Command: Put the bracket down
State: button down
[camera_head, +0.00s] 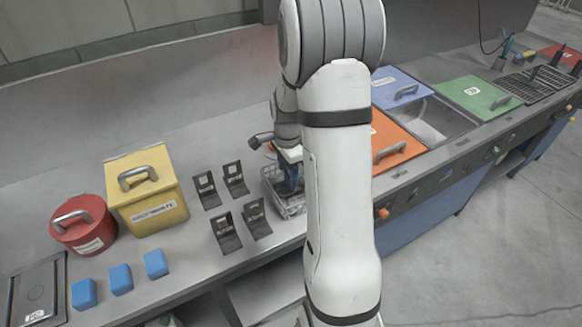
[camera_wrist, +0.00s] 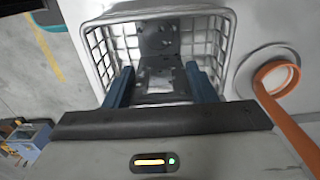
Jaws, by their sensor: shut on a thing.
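The bracket (camera_wrist: 158,45) is a dark metal plate with holes, between the blue fingers of my gripper (camera_wrist: 160,84) in the wrist view. My gripper is shut on it. The bracket is seen within the rim of a wire basket (camera_wrist: 233,40); I cannot tell whether it touches the bottom. In the head view the gripper (camera_head: 289,178) points down into the wire basket (camera_head: 270,186), partly hidden by my arm, and the held bracket is not clear there. Several similar black brackets stand on the bench left of the basket, one of them nearest it (camera_head: 257,220).
A yellow box (camera_head: 150,205), a red round container (camera_head: 82,225) and several blue blocks (camera_head: 120,279) stand at the left. Orange (camera_head: 392,150), blue (camera_head: 392,88) and green (camera_head: 475,97) lids lie right of my arm. An orange ring (camera_wrist: 280,72) is beside the basket.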

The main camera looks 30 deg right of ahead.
jog(key=c, duration=0.6)
grip_release()
jog(key=shift+r+p, duration=0.3)
jog(key=shift+p, duration=0.1)
notch_tip(320, 180, up, 12)
jog(key=s+a+r+n+t, duration=0.1)
jog(key=s+a+r+n, duration=0.1)
jog(key=s+a+n, duration=0.4)
jog(key=s+a+r+n+t, duration=0.2)
jog(key=s+a+n, duration=0.4)
jog(key=s+n, duration=0.5)
jog(key=s, duration=0.2)
jog(key=shift+s+a+r+n+b, duration=0.3)
jog(key=shift+a+b, duration=0.05)
jog(key=shift+b, duration=0.05)
